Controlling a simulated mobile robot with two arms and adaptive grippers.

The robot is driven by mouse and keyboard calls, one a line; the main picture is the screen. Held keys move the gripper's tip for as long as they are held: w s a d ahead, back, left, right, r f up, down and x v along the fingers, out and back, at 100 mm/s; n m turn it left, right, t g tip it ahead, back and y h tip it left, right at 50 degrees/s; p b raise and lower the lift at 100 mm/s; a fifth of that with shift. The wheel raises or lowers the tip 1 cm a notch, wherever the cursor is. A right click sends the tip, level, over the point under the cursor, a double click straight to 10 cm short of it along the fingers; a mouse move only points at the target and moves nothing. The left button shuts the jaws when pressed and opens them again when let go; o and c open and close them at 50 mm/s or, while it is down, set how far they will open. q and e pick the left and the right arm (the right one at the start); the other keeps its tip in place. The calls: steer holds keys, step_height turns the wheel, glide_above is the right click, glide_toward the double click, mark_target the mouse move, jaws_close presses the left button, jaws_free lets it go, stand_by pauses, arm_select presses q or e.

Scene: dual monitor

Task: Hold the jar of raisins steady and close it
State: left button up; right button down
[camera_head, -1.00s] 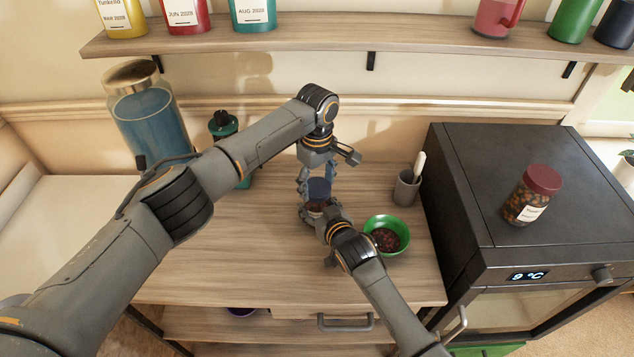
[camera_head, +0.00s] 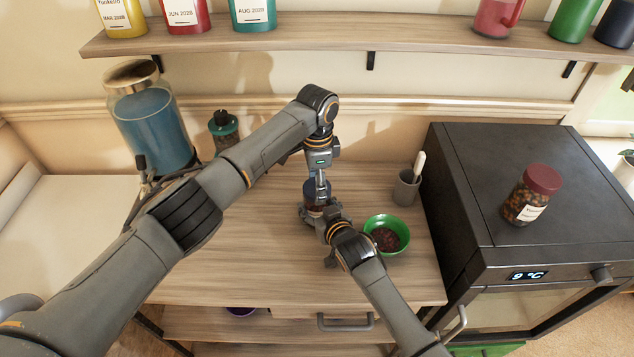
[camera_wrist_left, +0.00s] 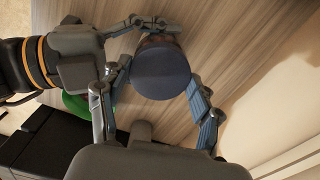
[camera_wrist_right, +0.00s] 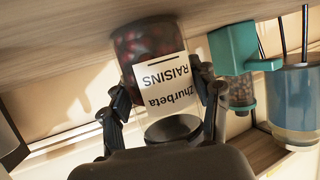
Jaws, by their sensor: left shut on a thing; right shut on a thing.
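The raisins jar, labelled "Zhurbeta RAISINS" in the right wrist view (camera_wrist_right: 150,50), stands upright on the wooden table with dark fruit in its lower part. A dark blue round lid (camera_wrist_left: 160,72) sits at its top; whether it is fully seated cannot be told. My left gripper (camera_wrist_left: 158,88) comes from above, its fingers shut on opposite sides of the lid. My right gripper (camera_wrist_right: 163,108) is shut around the jar from the front right. In the head view the jar is mostly hidden by my left gripper (camera_head: 318,190) and right gripper (camera_head: 318,218).
A green bowl of raisins (camera_head: 403,233) stands just right of the jar. Behind it is a grey cup (camera_head: 406,190) with a white utensil. A black cooler (camera_head: 500,240) bearing another jar (camera_head: 526,200) stands right. A large blue-filled jar (camera_head: 155,140) stands left. The front-left table is clear.

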arm_select(q)
steer(key=m, duration=0.4)
steer(key=shift+f, duration=0.1)
arm_select(e)
steer(key=shift+f, duration=0.1)
arm_select(q)
steer(key=o, duration=1.4)
steer(key=shift+c, duration=0.2)
step_height(320, 180, up, 12)
arm_select(e)
steer(key=shift+c, duration=1.3)
jaws_free()
